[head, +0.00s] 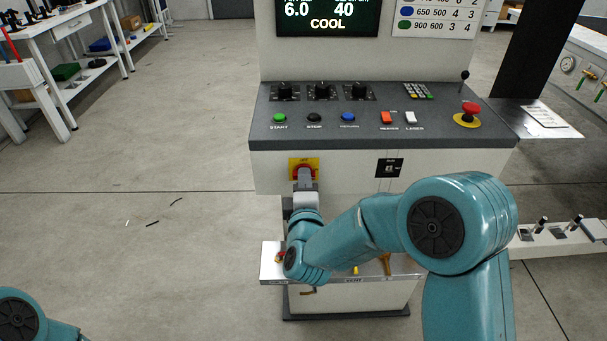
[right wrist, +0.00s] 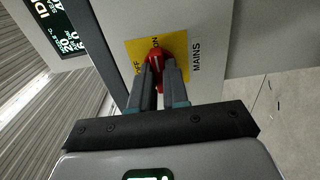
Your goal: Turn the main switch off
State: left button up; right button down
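The main switch is a red rotary knob on a yellow plate (head: 316,162), low on the front of the grey control console. In the head view the right gripper (head: 304,178) hides part of the knob. My left gripper is out of view; only a left arm link shows at bottom left.
Above the switch, the sloping console top (head: 430,135) carries dials, coloured buttons and a red emergency stop (head: 468,112). A narrow shelf (head: 270,266) with small items juts out below. Floor on the left is mostly clear.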

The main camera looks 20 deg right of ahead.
jog(key=n+p, duration=0.5)
jog(key=n, duration=0.5)
jog(key=c, duration=1.3)
grip_release()
jog(key=shift+s, duration=0.1)
